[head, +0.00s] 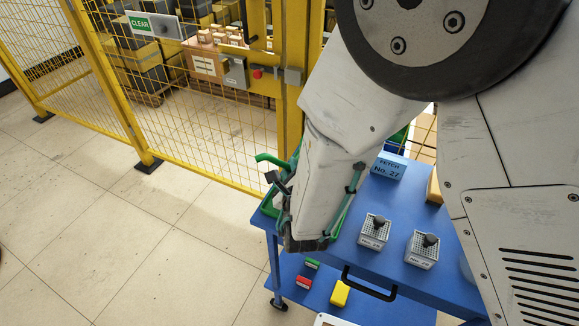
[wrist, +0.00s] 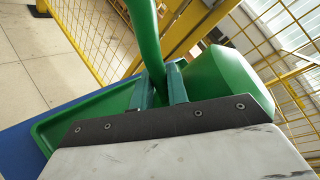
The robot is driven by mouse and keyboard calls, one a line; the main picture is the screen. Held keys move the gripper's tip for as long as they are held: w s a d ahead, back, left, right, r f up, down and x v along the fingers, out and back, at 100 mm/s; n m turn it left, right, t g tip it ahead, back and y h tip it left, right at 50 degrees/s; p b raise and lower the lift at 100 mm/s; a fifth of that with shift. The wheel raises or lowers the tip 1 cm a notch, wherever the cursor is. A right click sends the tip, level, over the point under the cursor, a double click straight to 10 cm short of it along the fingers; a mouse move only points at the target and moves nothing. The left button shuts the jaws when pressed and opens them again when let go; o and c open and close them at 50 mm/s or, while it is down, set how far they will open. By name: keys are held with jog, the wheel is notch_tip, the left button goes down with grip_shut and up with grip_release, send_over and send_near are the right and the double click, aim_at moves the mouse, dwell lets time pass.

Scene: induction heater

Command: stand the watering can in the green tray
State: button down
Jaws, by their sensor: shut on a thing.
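The green watering can (wrist: 222,80) fills the upper right of the wrist view, with its thick green bar (wrist: 146,38) running between my fingers. My gripper (wrist: 162,84) is shut on that bar. In the head view, a curved green piece of the can (head: 270,160) shows beside my gripper (head: 284,184), and my arm hides most of the rest. The green tray (wrist: 82,122) lies below and left of the can in the wrist view, on the blue trolley. I cannot tell whether the can's base touches the tray.
The blue trolley top (head: 385,262) carries a blue "FETCH No. 27" block (head: 389,167) and two grey perforated boxes (head: 374,232) with black knobs. Small red, green and yellow blocks (head: 340,293) lie on its lower shelf. A yellow mesh fence (head: 200,130) stands close behind. Floor at left is clear.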

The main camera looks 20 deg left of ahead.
dwell(0.3)
jog(key=c, duration=1.4)
grip_release()
jog(key=shift+f, duration=0.15)
jog(key=shift+o, duration=0.2)
